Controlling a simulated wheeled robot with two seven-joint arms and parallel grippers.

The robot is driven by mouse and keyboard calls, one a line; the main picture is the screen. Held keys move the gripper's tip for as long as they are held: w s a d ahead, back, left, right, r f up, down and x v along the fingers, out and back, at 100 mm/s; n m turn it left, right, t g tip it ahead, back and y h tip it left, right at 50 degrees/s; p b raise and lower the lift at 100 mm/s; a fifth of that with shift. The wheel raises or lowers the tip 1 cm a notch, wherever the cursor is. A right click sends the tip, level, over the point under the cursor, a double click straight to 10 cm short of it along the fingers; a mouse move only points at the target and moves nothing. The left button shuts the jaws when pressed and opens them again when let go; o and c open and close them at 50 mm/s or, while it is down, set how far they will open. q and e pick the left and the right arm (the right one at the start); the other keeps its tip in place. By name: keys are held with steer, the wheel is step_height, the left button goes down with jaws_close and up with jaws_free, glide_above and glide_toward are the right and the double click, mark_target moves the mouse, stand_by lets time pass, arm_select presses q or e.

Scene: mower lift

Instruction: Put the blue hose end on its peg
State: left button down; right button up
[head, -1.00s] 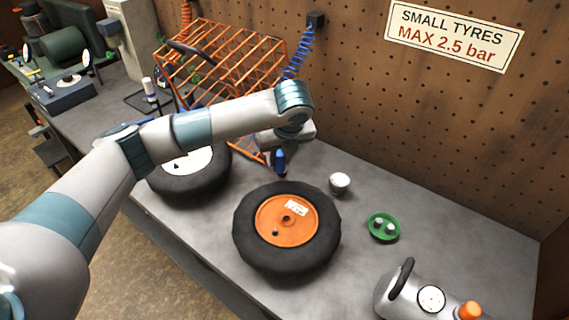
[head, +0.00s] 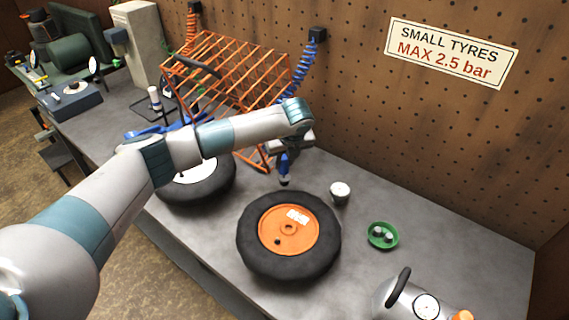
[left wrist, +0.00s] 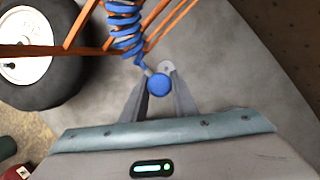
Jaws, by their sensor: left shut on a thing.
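My left gripper (head: 285,172) is shut on the blue hose end (head: 284,163), which points down above the bench, behind the orange-hubbed tyre. In the left wrist view the round blue hose end (left wrist: 159,84) sits between the two fingers. The coiled blue hose (head: 304,65) hangs from a black box (head: 317,34) on the pegboard and passes behind my wrist. In the left wrist view the hose coils (left wrist: 125,30) lead to the hose end. I cannot make out the peg in either view. My right gripper is not in view.
An orange wire cage (head: 235,65) stands close behind my forearm. The orange-hubbed tyre (head: 250,235) lies in front of the gripper. A white-topped cup (head: 340,193), a green dish (head: 383,236) and a grey tank (head: 390,295) stand to the right. Bare bench lies between them.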

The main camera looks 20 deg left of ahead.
mark_target(285, 158)
arm_select(q)
steer(key=shift+w+a+f+p, duration=0.25)
steer(key=shift+w+f, duration=0.25)
steer(key=shift+w, duration=0.35)
steer(key=shift+w+a+f+p, duration=0.1)
steer(key=shift+w+f+p, duration=0.1)
steer(key=shift+w+f, duration=0.45)
steer(key=shift+w+r, duration=0.1)
steer(key=shift+r, duration=0.05)
steer(key=shift+f+p, duration=0.2)
steer(key=shift+p, duration=0.1)
step_height(285, 158, down, 3)
steer(key=shift+r+p, duration=0.1)
steer(key=shift+p, duration=0.7)
steer(key=shift+f, duration=0.4)
steer(key=shift+f, duration=0.1)
